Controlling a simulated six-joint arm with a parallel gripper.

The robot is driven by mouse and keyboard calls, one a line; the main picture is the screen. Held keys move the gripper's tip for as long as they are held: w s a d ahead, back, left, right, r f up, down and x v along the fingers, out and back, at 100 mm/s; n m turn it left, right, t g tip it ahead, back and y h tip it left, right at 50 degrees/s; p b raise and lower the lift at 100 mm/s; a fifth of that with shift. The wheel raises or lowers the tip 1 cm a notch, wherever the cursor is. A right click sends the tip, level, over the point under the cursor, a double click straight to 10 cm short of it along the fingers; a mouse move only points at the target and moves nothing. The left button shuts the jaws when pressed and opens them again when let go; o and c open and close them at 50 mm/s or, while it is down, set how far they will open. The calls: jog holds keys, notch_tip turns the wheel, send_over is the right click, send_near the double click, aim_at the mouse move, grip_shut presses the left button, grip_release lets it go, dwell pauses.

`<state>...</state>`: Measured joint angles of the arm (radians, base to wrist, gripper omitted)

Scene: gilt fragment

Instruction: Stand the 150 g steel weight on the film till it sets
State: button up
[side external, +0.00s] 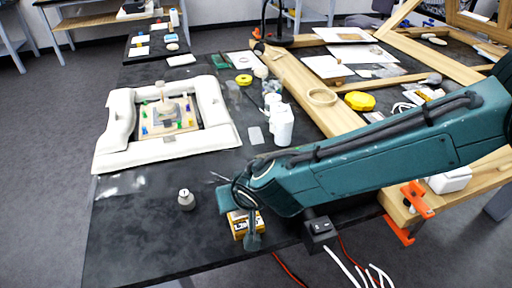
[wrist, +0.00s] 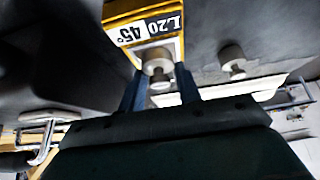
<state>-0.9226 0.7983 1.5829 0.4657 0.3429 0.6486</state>
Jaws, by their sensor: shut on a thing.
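A steel weight (wrist: 158,62) is between the fingers of my gripper (wrist: 160,80) in the wrist view, and the gripper is shut on it. Its mass marking is not readable. My gripper (side external: 253,236) hides it in the side view. A yellow box marked L20 45° (wrist: 145,28) is right beyond the fingertips, and shows at the table's front edge (side external: 238,219). The film cannot be made out. A small board (side external: 150,128) with coloured pegs or clips lies inside a white padded frame (side external: 165,148), with a pale piece (side external: 167,106) on it.
A second weight (side external: 186,201) stands on the dark table left of my gripper, and shows in the wrist view (wrist: 232,60). A white jug (side external: 281,125) and wooden frame parts (side external: 310,95) are behind my arm.

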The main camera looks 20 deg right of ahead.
jog(key=o, duration=0.7)
jog(key=shift+c, duration=0.2)
jog(key=shift+r, duration=0.2)
jog(key=shift+r, duration=1.05)
jog(key=o, duration=0.6)
jog(key=shift+c, duration=0.2)
jog(key=shift+r, duration=0.2)
